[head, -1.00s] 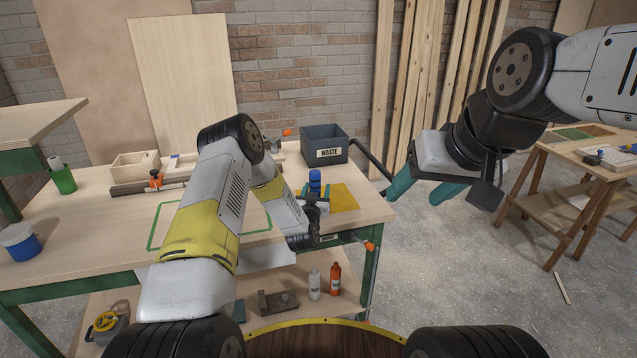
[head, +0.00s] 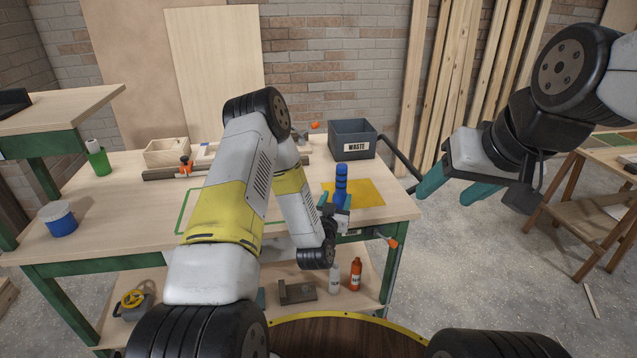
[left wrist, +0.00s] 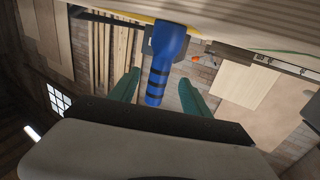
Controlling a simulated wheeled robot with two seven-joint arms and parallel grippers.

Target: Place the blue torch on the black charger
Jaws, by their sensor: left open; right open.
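The blue torch (head: 341,181) stands upright near the right end of the workbench, by a yellow sheet. My left gripper (head: 334,203) is open, with its teal fingers low beside the torch. In the left wrist view the torch (left wrist: 164,68) lies between the two open fingers (left wrist: 158,82), with a gap visible on each side. My right gripper (head: 441,197) is open and empty, in the air right of the bench. I cannot surely identify the black charger; a black object (head: 14,101) sits on the raised surface at far left.
A grey waste bin (head: 352,139) stands behind the torch. The yellow sheet (head: 362,193) lies on the workbench (head: 130,215). A wooden box (head: 166,153), a green cup (head: 98,161) and a blue-and-white tub (head: 59,219) are further left. Bottles stand on the lower shelf.

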